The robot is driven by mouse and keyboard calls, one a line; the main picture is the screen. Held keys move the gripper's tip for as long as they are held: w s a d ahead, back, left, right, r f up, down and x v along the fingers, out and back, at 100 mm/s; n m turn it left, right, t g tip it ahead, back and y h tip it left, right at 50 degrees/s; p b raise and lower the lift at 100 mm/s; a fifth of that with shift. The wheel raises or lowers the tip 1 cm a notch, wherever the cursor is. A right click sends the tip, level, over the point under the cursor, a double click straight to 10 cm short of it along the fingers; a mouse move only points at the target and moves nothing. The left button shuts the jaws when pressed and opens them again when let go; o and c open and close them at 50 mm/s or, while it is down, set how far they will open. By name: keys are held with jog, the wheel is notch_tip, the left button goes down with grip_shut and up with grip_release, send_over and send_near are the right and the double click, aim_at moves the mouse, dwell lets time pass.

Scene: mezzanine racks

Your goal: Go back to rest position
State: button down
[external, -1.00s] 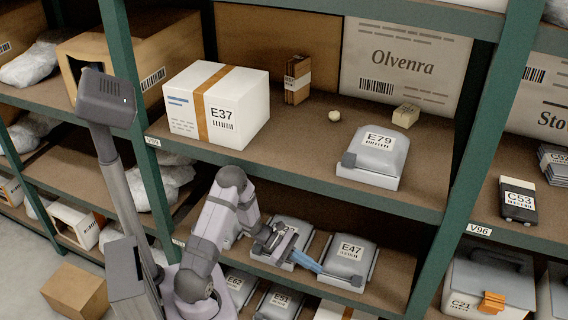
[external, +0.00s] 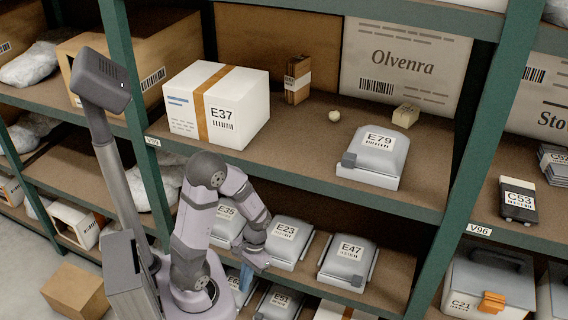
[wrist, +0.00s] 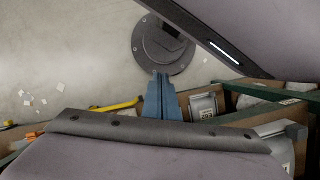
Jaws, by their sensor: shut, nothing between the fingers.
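My gripper (external: 246,279) hangs below my folded arm, in front of the lower shelf's edge, with its blue fingers pointing down. In the wrist view its blue fingers (wrist: 161,97) are together with nothing between them. Grey bins E35 (external: 226,222), E23 (external: 287,243) and E47 (external: 346,261) sit in a row on the lower shelf behind and to the right of the gripper. My forearm partly hides E35.
The upper shelf holds the white E37 box (external: 218,105), grey bin E79 (external: 373,155) and a few small items. Bin E51 (external: 279,302) stands low, close to the gripper. A green rack post (external: 478,150) rises at right. A cardboard box (external: 76,291) lies on the floor at left.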

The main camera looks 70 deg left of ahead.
jog(key=w+d+r+m+t+p, duration=0.1)
jog(key=w+d+r+m+p, duration=0.1)
jog(key=r, duration=0.4)
jog(key=w+d+r+m+t+y+p, duration=0.1)
jog(key=w+d+r+m+t+p, duration=0.1)
jog(key=w+d+r+m+p, duration=0.1)
notch_tip(320, 180, up, 4)
jog(key=shift+w+d+f+y, duration=0.15)
jog(key=shift+w+d+y, duration=0.15)
jog(key=shift+w+d, duration=0.55)
jog(key=shift+s, duration=0.1)
dwell(1.4)
